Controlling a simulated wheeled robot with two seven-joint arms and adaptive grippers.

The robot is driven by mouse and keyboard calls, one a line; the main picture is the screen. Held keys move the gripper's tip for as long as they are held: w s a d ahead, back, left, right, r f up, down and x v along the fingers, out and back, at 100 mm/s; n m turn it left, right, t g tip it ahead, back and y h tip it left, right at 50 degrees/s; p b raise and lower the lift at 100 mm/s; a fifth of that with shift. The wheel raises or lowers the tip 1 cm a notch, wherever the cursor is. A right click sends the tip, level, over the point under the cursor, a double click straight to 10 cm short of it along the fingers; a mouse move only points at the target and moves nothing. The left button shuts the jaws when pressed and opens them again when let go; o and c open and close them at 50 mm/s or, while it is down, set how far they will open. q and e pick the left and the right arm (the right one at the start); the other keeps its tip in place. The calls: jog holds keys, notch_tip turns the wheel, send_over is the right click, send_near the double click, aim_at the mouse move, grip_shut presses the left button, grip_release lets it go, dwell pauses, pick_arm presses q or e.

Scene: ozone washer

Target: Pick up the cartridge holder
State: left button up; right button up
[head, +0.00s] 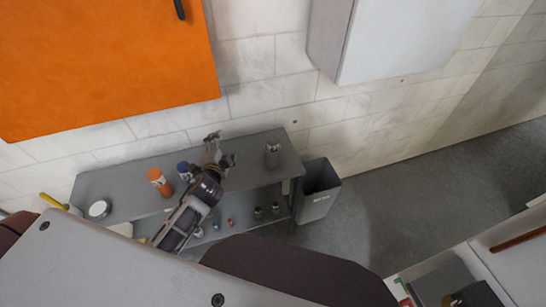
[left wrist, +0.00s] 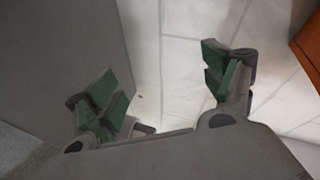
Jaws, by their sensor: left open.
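My left gripper (head: 221,148) is over the grey bench top, with its fingers spread toward the wall and nothing between them. In the left wrist view the same gripper (left wrist: 162,82) shows its green pads wide apart, with only the wall behind the gap. I cannot tell for certain which object is the cartridge holder. A grey cylinder (head: 272,155) stands on the bench to the right of the gripper, apart from it. A blue-topped item (head: 184,169) is just left of the gripper, partly hidden by my arm.
An orange bottle (head: 160,182) and a white round item (head: 98,210) are on the bench (head: 125,182) to the left. Small items sit on the lower shelf. A grey bin (head: 318,190) stands at the bench's right end. An orange cabinet (head: 100,60) and a white cabinet (head: 400,40) hang above.

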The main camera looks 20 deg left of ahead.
pick_arm(q)
jog(key=w+d+r+m+t+h, duration=0.5)
jog(key=r+m+h, duration=0.45)
jog(key=m, duration=0.85)
jog(key=d+f+m+g+h, duration=0.4)
jog(key=m+g, duration=0.1)
jog(key=m, duration=0.5)
jog(key=m+g, duration=0.5)
jog(key=m, duration=0.2)
send_near(266, 149)
jog(key=shift+s+a+r+y, duration=0.15)
jog(key=shift+r+y, duration=0.3)
jog(key=shift+x, duration=3.7)
jog(key=shift+w+d+f, duration=0.25)
jog(key=shift+d, duration=0.2)
